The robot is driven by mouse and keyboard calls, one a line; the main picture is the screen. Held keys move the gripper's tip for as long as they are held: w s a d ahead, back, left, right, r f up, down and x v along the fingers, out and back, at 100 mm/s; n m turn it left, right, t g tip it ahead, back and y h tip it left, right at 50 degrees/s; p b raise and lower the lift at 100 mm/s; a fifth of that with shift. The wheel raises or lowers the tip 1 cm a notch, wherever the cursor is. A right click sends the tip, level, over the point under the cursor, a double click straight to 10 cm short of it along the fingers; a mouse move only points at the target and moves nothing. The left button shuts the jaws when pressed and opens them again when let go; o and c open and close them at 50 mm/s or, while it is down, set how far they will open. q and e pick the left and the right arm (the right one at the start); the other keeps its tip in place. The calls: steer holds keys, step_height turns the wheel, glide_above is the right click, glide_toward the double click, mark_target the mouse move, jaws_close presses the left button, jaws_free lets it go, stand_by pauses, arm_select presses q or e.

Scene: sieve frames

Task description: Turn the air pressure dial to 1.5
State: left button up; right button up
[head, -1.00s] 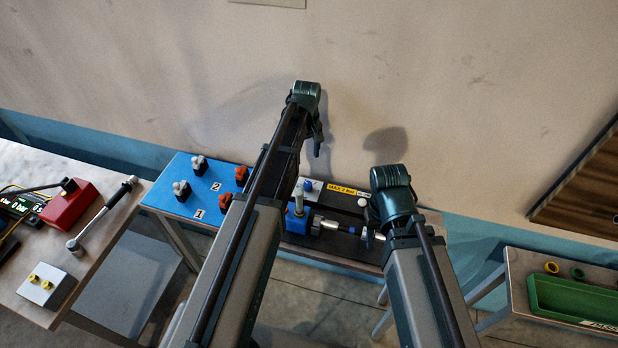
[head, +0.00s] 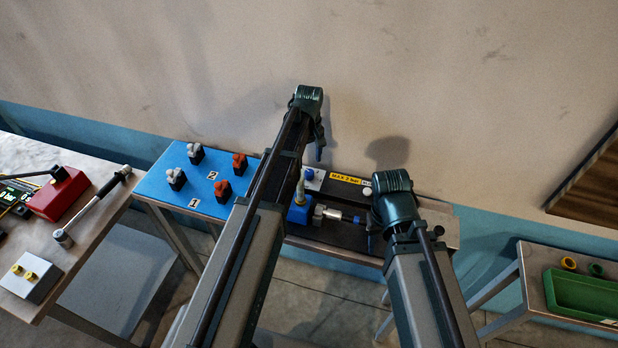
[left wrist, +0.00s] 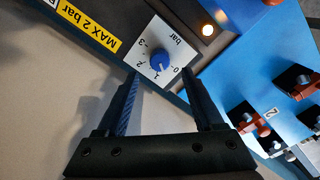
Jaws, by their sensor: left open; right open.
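The air pressure dial is a blue round knob (left wrist: 160,62) on a white plate (left wrist: 143,51) marked 0 to 3 bar. In the head view the blue knob (head: 309,174) shows at the back of the dark bench panel. My left gripper (left wrist: 160,73) is open and empty. In the left wrist view its fingertips lie to either side of the knob's near edge; I cannot tell their gap in depth. The knob's pointer is too small to read. In the head view my left gripper (head: 319,146) is just above the knob. My right gripper (head: 371,232) is mostly hidden by its wrist.
A yellow MAX 2 bar label (left wrist: 88,28) and a lit round lamp (left wrist: 208,30) flank the dial. A blue board (head: 160,188) with red and grey toggles adjoins the panel. A blue block with a metal fitting (head: 330,213) sits in front. The wall rises close behind.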

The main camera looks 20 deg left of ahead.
mark_target(309, 171)
arm_select(q)
step_height(309, 171, down, 6)
steer(key=b, duration=0.4)
steer(key=shift+r+b, duration=0.2)
steer(key=shift+b, duration=0.1)
jaws_close()
